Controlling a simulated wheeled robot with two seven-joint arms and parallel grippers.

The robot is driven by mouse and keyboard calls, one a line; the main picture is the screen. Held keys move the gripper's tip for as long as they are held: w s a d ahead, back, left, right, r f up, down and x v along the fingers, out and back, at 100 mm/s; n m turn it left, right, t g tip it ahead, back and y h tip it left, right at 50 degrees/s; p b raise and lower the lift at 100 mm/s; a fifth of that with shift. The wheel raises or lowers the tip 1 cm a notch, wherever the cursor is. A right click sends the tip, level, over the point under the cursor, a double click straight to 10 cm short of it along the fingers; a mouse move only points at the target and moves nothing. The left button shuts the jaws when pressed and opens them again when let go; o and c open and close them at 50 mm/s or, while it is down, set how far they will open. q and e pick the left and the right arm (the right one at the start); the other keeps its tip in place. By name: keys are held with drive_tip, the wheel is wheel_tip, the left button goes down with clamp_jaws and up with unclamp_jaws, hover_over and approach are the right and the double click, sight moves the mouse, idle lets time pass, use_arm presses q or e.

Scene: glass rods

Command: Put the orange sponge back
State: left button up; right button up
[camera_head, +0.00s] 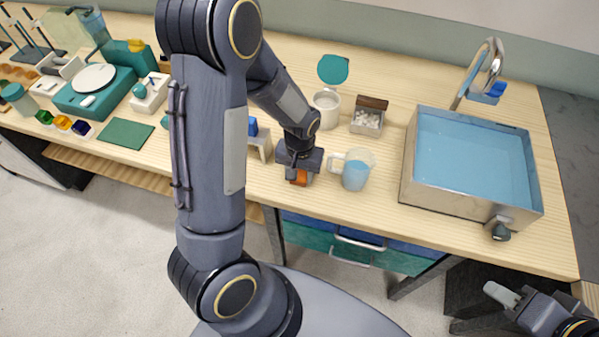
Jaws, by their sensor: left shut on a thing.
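The orange sponge (298,178) shows as a small orange patch under my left gripper (299,176), which is shut on it above the bench, left of the measuring jug. Most of the sponge is hidden by the fingers; I cannot tell if it touches the bench top. A pale holder (265,148) with a blue block (252,126) stands just left of the gripper, partly hidden behind my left arm. My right gripper (500,293) is at the lower right, off the bench's front edge; its finger gap is not clear.
A jug (355,170) with blue liquid stands close right of my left gripper. Behind are a white mug (327,108) and a small box (367,120) of white pieces. A sink (408,165) is at right. The bench strip between jug and sink is clear.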

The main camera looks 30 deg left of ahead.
use_arm(q)
drive_tip(key=shift+f, duration=0.25)
drive_tip(key=shift+f, duration=0.2)
drive_tip(key=o, duration=1.2)
drive_tip(key=shift+r, duration=0.1)
wheel_tip(320, 180, up, 12)
drive_tip(key=s+d+r+t+h, duration=0.2)
drive_tip(key=s+r, duration=0.2)
drive_tip(key=s, duration=0.3)
drive_tip(key=s+d+r+m+t+h, duration=0.1)
drive_tip(key=s+r+t, duration=0.2)
drive_tip(key=s+r, duration=0.2)
drive_tip(key=shift+s+d+r+t+h, duration=0.3)
drive_tip(key=shift+s+d+h, duration=0.1)
drive_tip(key=shift+s, duration=1.4)
